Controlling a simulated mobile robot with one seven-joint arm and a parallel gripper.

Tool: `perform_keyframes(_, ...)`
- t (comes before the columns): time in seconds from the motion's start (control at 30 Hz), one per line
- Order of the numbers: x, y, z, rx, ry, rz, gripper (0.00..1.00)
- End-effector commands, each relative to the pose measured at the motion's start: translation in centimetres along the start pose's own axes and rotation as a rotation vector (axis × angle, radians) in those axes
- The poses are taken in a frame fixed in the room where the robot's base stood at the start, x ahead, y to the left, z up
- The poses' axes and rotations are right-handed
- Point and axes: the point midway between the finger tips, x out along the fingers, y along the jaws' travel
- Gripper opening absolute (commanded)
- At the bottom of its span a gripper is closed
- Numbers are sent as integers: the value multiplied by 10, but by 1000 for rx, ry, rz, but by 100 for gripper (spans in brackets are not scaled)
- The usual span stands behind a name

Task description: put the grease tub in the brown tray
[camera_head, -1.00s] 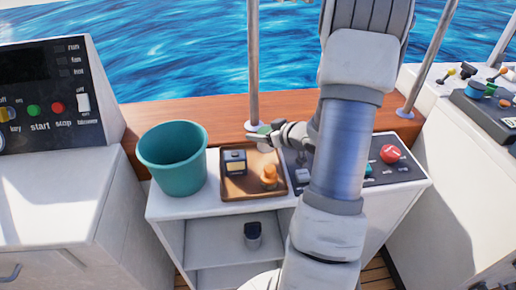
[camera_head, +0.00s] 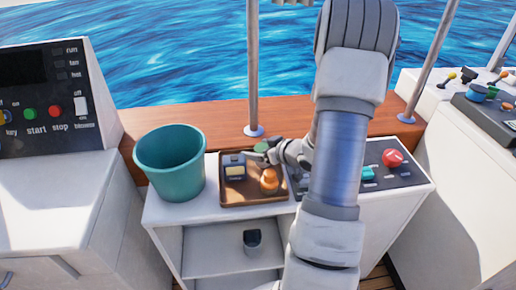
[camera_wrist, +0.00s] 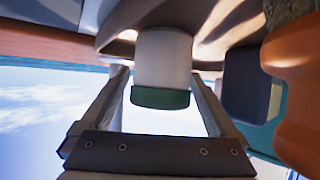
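The grease tub is a white tub with a green lid (camera_wrist: 162,98). In the wrist view it fills the space between my two fingers, which are shut on its sides. The wrist view is upside down, so the lid shows at the bottom. In the head view, my gripper (camera_head: 272,153) is over the back right part of the brown tray (camera_head: 238,199), with the green lid (camera_head: 261,146) at its fingers. The tub's lower part is mostly hidden there, and I cannot tell whether its base touches the tray.
In the tray are a dark box with a yellow label (camera_head: 235,171) and an orange object (camera_head: 269,180). A teal bucket (camera_head: 170,165) stands left of the tray. A control panel with a red button (camera_head: 392,158) lies to the right. A dark-topped cup (camera_head: 252,240) sits on the shelf below.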

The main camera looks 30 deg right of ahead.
Motion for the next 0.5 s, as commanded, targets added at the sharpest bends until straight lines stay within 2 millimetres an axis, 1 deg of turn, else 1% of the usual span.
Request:
perform_keyframes(0.27,0,0,0,0,0,0,98)
perform_keyframes(0.37,-3,0,-5,0,1,0,98)
perform_keyframes(0.47,-16,1,-5,0,-1,2,98)
perform_keyframes(0.5,-24,1,-5,1,0,3,98)
